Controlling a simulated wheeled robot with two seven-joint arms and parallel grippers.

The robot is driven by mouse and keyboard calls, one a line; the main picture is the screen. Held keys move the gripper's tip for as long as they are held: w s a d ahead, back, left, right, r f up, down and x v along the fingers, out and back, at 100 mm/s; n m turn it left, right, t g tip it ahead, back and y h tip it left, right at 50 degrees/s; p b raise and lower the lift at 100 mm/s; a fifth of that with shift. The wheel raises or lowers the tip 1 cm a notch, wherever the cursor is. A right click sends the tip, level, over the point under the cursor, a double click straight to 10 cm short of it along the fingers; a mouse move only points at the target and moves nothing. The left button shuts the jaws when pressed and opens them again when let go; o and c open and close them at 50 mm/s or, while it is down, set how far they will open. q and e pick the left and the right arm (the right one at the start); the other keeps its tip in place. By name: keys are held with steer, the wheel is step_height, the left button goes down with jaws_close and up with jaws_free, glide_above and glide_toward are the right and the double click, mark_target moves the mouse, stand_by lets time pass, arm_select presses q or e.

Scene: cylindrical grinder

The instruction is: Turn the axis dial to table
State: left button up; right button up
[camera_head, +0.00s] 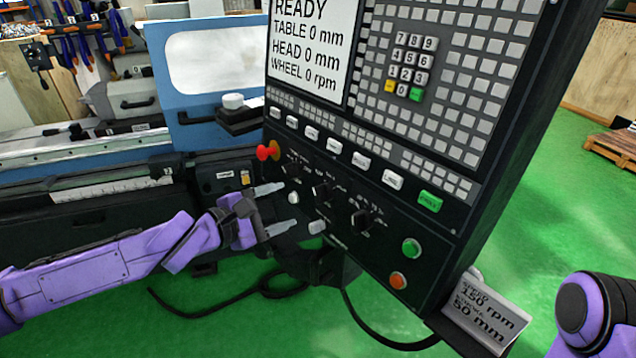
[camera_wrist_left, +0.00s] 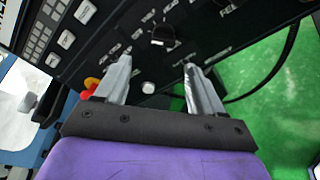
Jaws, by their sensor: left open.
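The control panel carries a row of black rotary dials: a left one (camera_head: 292,166), a middle one (camera_head: 322,191) and a right one (camera_head: 362,218). My left gripper (camera_head: 289,206) is open and empty, below and left of the middle dial. In the left wrist view, a black dial (camera_wrist_left: 163,36) lies just beyond the gap between the open fingertips (camera_wrist_left: 158,64), apart from them. My right gripper is out of view; only a purple part of that arm shows at lower right.
The panel screen (camera_head: 312,40) reads READY, TABLE 0 mm, HEAD 0 mm, WHEEL 0 rpm. A red knob (camera_head: 263,153) sits left of the dials; a green button (camera_head: 411,248) and an orange button (camera_head: 398,280) sit at lower right. A note (camera_head: 486,312) reads 150 rpm, 50 mm.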

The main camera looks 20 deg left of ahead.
mark_target(316, 196)
arm_select(q)
steer(key=b+x, duration=0.3)
steer(key=x, duration=0.1)
steer(key=b+x, duration=0.3)
steer(key=x, duration=0.2)
steer(key=shift+s+d+f, duration=0.1)
steer(key=shift+d+f, duration=0.15)
steer(key=shift+w+d, duration=0.3)
steer(key=shift+w, duration=0.2)
steer(key=c, duration=1)
